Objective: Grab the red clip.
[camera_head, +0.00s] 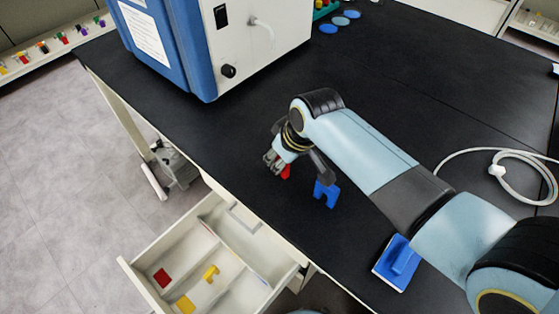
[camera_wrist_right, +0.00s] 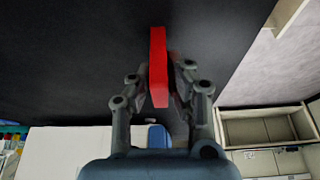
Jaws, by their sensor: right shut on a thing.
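The red clip (camera_head: 287,172) is at my right gripper (camera_head: 277,162), low over the black bench near its front edge. In the right wrist view the clip (camera_wrist_right: 158,62) is a long red bar between the two fingers of the right gripper (camera_wrist_right: 160,88). The fingers are shut on it, and it extends beyond their tips. In the head view the gripper hides most of the clip, and I cannot tell whether it touches the bench. My left gripper is not in view.
A blue clip (camera_head: 327,194) stands close right of the gripper. Another blue piece (camera_head: 398,263) lies nearer the edge. An open drawer (camera_head: 143,283) below holds red and yellow pieces. The blue-and-white machine (camera_head: 190,50) stands behind; a white hose (camera_head: 510,155) lies right.

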